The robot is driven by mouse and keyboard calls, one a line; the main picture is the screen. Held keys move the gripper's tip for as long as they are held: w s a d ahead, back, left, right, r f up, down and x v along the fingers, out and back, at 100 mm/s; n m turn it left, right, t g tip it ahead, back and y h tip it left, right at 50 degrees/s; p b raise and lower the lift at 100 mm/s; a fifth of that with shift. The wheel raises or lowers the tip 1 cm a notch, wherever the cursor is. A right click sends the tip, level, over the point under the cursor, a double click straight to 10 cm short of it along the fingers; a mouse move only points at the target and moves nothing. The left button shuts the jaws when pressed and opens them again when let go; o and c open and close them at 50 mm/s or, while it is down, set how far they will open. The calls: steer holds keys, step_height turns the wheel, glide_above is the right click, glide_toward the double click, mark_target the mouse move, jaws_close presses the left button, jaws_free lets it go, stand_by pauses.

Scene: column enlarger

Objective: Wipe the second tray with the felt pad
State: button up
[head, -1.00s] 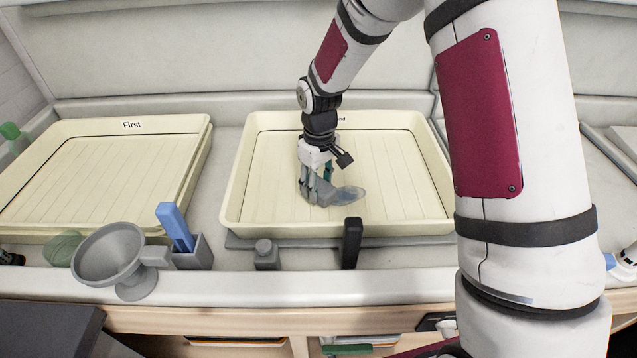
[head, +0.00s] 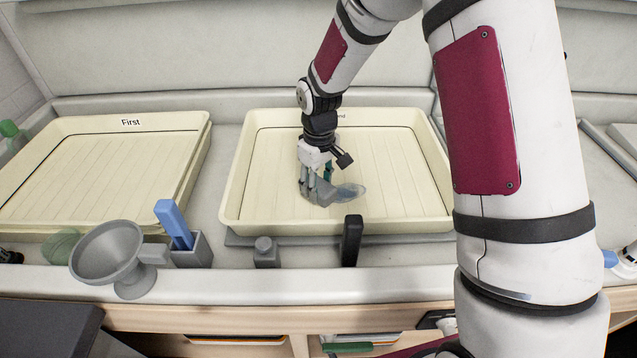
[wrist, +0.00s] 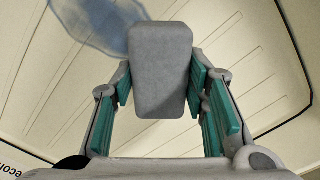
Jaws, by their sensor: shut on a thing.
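The second tray (head: 409,203) is a cream, ribbed tray in the middle of the head view; its label is partly hidden by my arm. My gripper (head: 318,186) is inside the tray's outline, low over its floor. It is shut on the grey felt pad (wrist: 162,70), a rounded block held between the teal finger pads in the wrist view. A translucent bluish smear (head: 349,192) lies on the tray floor, just right of the gripper. It also shows at the top left of the wrist view (wrist: 95,25). I cannot tell whether the pad touches the floor.
A tray labelled First (head: 105,165) stands at left. In front are a grey funnel (head: 108,252), a blue-handled tool in a grey holder (head: 175,225), a small grey bottle (head: 266,252) and an upright black piece (head: 352,240). My arm covers the right side.

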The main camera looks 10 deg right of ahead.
mark_target(359, 195)
steer(key=shift+s+d+p, duration=0.25)
steer(key=shift+d+p, duration=0.05)
steer(key=shift+d, duration=0.95)
steer(key=shift+s+d+p, duration=0.25)
steer(key=shift+d+p, duration=0.05)
steer(key=shift+d, duration=0.95)
steer(key=shift+s+d+p, duration=0.25)
steer(key=shift+d, duration=1)
steer(key=shift+s+d+p, duration=0.25)
steer(key=shift+d, duration=1)
steer(key=shift+d, duration=0.1)
steer(key=shift+s+d+p, duration=0.25)
steer(key=shift+d, duration=0.95)
steer(key=shift+s+d+p, duration=0.2)
steer(key=shift+s+d, duration=0.05)
steer(key=shift+d, duration=0.95)
steer(key=shift+a, duration=0.1)
steer(key=shift+w+a+f+b, duration=0.15)
steer(key=shift+w+a, duration=0.1)
steer(key=shift+a, duration=0.95)
steer(key=shift+w+a+r+b, duration=0.15)
steer(key=shift+w+a, duration=0.1)
steer(key=shift+a, duration=0.95)
steer(key=shift+f, duration=0.1)
